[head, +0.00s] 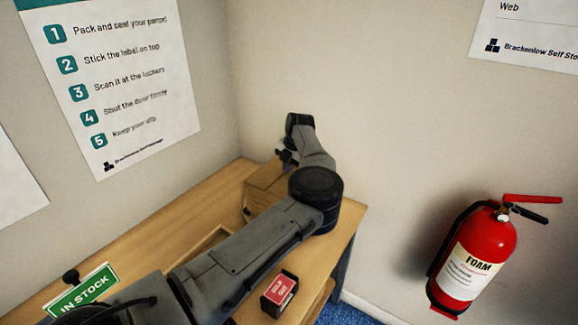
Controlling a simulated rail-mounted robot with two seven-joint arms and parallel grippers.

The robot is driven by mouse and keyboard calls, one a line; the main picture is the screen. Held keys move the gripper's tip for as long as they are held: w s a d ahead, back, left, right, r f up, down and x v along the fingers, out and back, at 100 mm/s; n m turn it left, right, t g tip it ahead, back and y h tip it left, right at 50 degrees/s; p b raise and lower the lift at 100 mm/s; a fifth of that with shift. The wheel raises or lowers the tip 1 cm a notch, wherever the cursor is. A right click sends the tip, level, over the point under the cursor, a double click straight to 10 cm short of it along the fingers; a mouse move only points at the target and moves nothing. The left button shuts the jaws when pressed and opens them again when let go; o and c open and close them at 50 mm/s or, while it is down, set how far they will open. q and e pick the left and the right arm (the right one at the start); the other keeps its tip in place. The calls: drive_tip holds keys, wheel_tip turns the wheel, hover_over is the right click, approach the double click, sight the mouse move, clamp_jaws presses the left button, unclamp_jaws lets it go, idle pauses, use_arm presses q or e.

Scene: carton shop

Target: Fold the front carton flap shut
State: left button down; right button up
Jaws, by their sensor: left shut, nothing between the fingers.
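The brown carton (262,182) stands at the far end of the wooden table, near the wall corner. My left arm crosses in front of it and hides its right side and much of its top. My left gripper (284,158) is at the carton's top, small and partly hidden by my wrist. It is shut with nothing held. I cannot tell whether it touches the carton, nor make out the front flap's position. My right gripper is out of view.
A small dark box with a red label (281,289) sits near the table's right edge. A green IN STOCK sign (82,291) stands at the lower left. A shallow wooden-edged thing (207,243) lies partly under my arm. A red fire extinguisher (480,250) is at the right wall.

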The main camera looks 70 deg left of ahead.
use_arm(q)
drive_tip(key=shift+w+d+f, duration=0.1)
drive_tip(key=shift+d+f, duration=0.05)
drive_tip(key=shift+d, duration=0.05)
idle(0.5)
drive_tip(key=shift+w+d+f, duration=0.2)
drive_tip(key=shift+w+d, duration=0.1)
drive_tip(key=shift+d, duration=0.15)
wheel_tip(320, 180, up, 5)
drive_tip(key=p, duration=0.2)
drive_tip(key=shift+a+p, duration=0.1)
drive_tip(key=shift+p, duration=0.2)
drive_tip(key=s+a+v, duration=0.1)
drive_tip(key=v, duration=0.7)
drive_tip(key=shift+a+r, duration=0.35)
drive_tip(key=shift+r, duration=0.3)
drive_tip(key=shift+d, duration=0.1)
